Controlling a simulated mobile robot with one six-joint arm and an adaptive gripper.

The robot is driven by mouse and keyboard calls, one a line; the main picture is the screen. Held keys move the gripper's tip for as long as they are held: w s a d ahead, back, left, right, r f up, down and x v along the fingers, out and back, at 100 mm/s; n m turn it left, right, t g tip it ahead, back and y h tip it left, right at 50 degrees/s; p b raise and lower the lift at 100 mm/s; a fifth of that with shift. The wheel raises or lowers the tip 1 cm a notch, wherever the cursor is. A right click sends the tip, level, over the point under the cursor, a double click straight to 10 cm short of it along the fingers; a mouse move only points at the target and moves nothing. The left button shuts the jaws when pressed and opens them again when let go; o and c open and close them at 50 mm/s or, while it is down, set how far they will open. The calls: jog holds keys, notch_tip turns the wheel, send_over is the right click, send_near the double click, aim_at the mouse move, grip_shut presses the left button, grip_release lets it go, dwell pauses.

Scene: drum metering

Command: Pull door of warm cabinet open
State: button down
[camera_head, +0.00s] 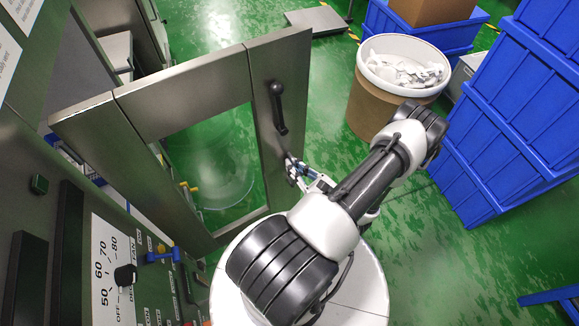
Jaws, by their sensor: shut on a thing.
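The warm cabinet's door (180,95) is a grey metal frame around a large glass pane. It stands swung out from the cabinet front (30,170), at a wide angle. A black handle (277,108) is on its right-hand stile. My gripper (294,169) is at that same stile, below the black handle, and is shut on a part of the door there. The exact part between the fingers is too small and partly hidden to tell. My arm reaches to it from the right.
A control panel with a temperature dial (125,275) is at lower left. A brown drum (373,108) with a white rim, holding pale pieces, stands right of the door. Blue crates (525,110) are stacked at far right. Green floor is clear between door and drum.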

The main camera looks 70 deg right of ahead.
jog(key=shift+s+a, duration=0.15)
jog(key=shift+s, duration=0.05)
jog(key=c, duration=2)
grip_release()
jog(key=v, duration=1.2)
